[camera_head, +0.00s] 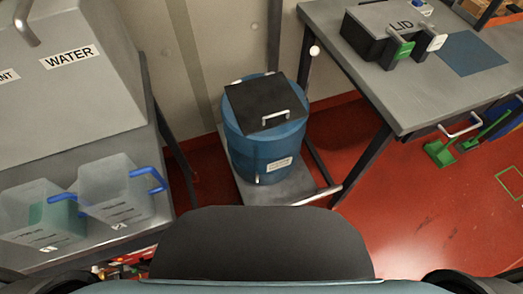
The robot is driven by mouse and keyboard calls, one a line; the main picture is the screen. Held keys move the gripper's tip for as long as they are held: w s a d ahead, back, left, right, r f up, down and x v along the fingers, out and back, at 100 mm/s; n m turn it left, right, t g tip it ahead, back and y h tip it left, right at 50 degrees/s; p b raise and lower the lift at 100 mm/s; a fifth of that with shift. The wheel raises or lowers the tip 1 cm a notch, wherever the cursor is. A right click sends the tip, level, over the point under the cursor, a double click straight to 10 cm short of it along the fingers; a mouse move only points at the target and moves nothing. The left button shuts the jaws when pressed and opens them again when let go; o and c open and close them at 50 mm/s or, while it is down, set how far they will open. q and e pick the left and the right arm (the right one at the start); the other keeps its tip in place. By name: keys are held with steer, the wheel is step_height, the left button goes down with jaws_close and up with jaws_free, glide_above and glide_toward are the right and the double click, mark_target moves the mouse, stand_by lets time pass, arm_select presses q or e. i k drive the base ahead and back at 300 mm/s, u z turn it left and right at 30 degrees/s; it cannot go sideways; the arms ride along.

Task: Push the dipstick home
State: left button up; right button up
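I cannot make out a dipstick in the head view. Neither of my grippers shows; only dark parts of my own body fill the bottom edge. A small white round knob (314,51) shows in front of the right table's edge, and I cannot tell what it belongs to.
A blue drum (262,148) with a black hinged lid (250,95) stands on a grey platform (235,187). Two translucent jugs (108,190) with blue handles stand on the left bench. Red floor (430,220) is open at right.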

mark_target(315, 50)
steer(key=k, duration=0.5)
steer(key=z, duration=1.25)
steer(key=i, duration=0.8)
steer(key=u, duration=2.05)
